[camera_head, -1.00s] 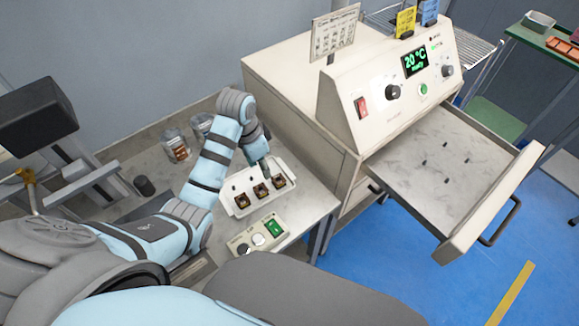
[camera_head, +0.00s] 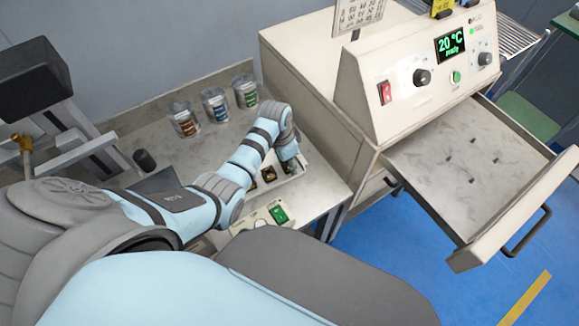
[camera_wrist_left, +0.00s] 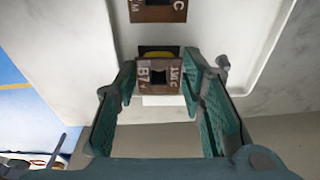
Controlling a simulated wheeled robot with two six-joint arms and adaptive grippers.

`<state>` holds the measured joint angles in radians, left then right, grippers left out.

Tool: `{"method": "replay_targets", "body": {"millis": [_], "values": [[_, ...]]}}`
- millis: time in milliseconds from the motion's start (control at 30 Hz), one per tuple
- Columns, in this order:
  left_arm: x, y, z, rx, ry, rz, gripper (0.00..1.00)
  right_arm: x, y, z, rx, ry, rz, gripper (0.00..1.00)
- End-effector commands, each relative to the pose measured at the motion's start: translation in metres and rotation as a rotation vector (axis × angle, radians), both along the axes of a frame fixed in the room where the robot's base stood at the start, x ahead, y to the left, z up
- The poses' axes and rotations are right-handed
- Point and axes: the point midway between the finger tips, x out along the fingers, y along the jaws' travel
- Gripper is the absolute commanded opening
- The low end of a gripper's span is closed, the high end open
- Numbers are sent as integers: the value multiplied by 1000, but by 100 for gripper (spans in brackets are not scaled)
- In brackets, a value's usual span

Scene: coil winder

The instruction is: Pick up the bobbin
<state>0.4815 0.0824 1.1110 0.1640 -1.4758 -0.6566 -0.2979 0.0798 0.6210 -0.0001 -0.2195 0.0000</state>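Small brown square bobbins sit in a white tray (camera_head: 298,181) on the bench. One bobbin (camera_head: 268,174) shows in the head view beside my left gripper (camera_head: 291,165), which hides part of the tray. In the left wrist view a bobbin with pale lettering (camera_wrist_left: 158,76) lies between the teal fingertips of my left gripper (camera_wrist_left: 160,78). The fingers are apart, one on each side of it, with narrow gaps visible. Another bobbin (camera_wrist_left: 158,10) is at the top edge of that view. My right gripper is not in view.
Three jars (camera_head: 215,104) stand behind the tray. A control box with a green switch (camera_head: 278,214) is in front. To the right is the oven (camera_head: 420,75), its drawer (camera_head: 470,165) pulled out with several small pegs. A dark cylinder (camera_head: 144,160) stands at left.

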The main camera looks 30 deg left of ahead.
Motion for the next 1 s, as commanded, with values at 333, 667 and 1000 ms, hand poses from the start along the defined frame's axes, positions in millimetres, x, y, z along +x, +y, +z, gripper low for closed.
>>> {"method": "replay_targets", "body": {"millis": [333,667,1000], "values": [[0,1,1,0,-1,1,9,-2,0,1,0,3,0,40],[0,1,5,0,-1,1,7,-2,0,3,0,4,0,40],[2,1,90,0,-8,2,7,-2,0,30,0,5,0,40]]}}
